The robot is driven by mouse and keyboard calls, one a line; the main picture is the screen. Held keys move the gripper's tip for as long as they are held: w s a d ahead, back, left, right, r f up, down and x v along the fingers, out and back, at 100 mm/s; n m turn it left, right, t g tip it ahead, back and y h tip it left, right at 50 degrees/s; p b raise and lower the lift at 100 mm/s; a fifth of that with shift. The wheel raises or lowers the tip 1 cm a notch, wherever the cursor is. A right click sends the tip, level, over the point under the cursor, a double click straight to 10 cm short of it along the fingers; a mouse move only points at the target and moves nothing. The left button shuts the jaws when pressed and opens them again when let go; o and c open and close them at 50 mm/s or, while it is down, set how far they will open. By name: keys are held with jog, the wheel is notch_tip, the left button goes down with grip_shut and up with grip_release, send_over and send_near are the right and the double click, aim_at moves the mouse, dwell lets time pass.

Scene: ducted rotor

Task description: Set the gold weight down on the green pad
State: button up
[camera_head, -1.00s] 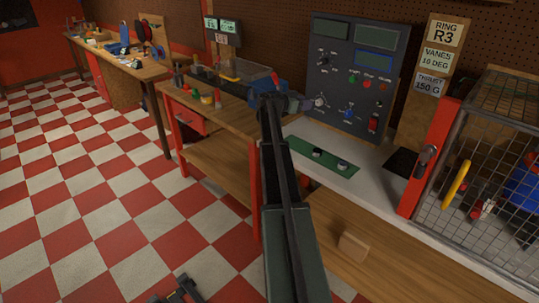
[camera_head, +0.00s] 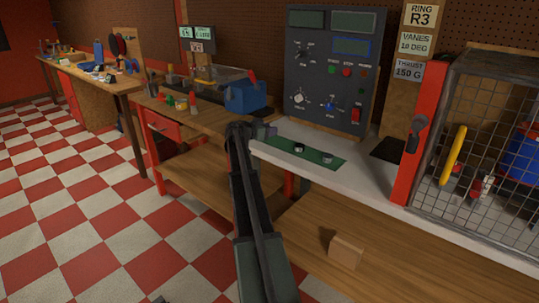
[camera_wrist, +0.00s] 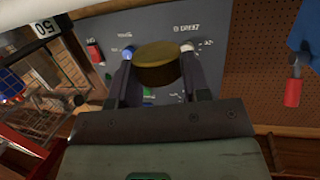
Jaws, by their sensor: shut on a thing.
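In the wrist view, my gripper (camera_wrist: 155,70) is shut on the round gold weight (camera_wrist: 158,72), which sits between the two fingertips. In the head view, my gripper (camera_head: 262,131) is near the left end of the green pad (camera_head: 270,143), at the back of my arm; the gold weight cannot be made out there. The green pad lies on the pale bench top. Two small dark weights with light tops stand on it, one near the middle (camera_head: 299,148) and one towards the right (camera_head: 327,158).
A control panel (camera_head: 331,75) with knobs stands behind the pad. A dark square (camera_head: 387,149) lies right of the pad, before a red post (camera_head: 418,130) and wire cage (camera_head: 490,130). A blue vise (camera_head: 246,97) stands on the wooden bench at left.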

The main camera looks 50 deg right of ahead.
aim_at(269, 144)
notch_tip(269, 144, down, 5)
jog(key=b, duration=0.4)
jog(key=shift+r, duration=0.45)
jog(key=shift+f, duration=0.1)
jog(key=o, duration=0.5)
jog(key=shift+f, duration=0.15)
jog(key=o, duration=0.5)
jog(key=shift+c, duration=0.2)
